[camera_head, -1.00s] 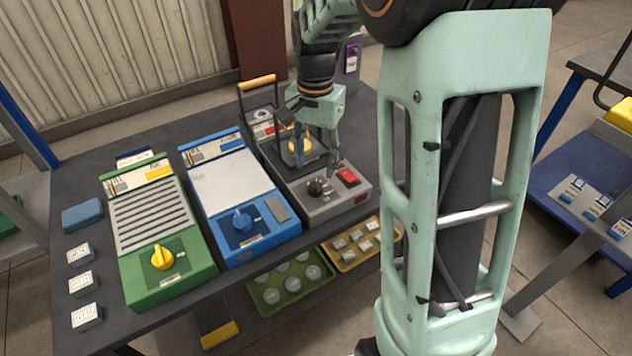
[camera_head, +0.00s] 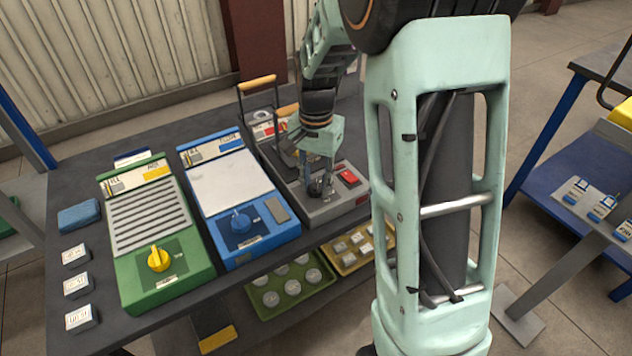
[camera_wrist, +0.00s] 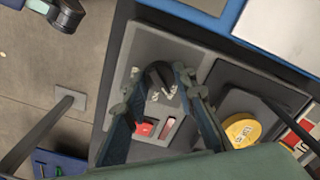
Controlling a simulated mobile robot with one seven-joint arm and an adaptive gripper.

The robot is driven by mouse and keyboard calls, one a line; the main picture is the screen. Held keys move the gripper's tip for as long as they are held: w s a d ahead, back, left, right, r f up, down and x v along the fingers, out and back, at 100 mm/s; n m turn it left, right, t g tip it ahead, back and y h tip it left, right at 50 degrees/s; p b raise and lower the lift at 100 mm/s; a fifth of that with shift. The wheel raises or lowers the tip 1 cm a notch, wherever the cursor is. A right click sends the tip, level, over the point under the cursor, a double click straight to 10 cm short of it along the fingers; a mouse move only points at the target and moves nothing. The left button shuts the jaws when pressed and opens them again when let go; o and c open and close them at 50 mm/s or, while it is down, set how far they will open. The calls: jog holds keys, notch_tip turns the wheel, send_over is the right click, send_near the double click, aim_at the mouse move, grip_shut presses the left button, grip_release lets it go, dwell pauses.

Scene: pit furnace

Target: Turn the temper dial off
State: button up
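Three units on the bench have dials: the green one a yellow dial (camera_head: 158,259), the blue one a blue dial (camera_head: 240,221), the grey one a black dial (camera_head: 315,187). Their lettering is too small to read surely, so I cannot confirm by label which is temper. My gripper (camera_head: 318,182) points down over the grey unit (camera_head: 338,208), at its black dial. In the wrist view, the fingers (camera_wrist: 157,82) stand apart on either side of the black dial (camera_wrist: 159,72), with a gap visible at the left finger. The dial is partly hidden.
A red switch (camera_head: 348,177) sits right of the black dial. A yellow round piece (camera_wrist: 242,130) is on the grey unit. An orange-handled lever (camera_head: 257,84) rises behind. Small labelled blocks (camera_head: 76,285) stand at the bench's left. Trays (camera_head: 290,287) sit below.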

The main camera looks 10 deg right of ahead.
jog(key=c, duration=0.4)
jog(key=shift+c, duration=0.2)
jog(key=n+p, duration=0.1)
jog(key=n, duration=0.2)
jog(key=shift+r+p, duration=0.15)
jog(key=shift+p, duration=0.15)
jog(key=shift+n+p, duration=0.75)
jog(key=shift+n, duration=1.75)
jog(key=o, duration=1.2)
jog(key=shift+c, duration=0.2)
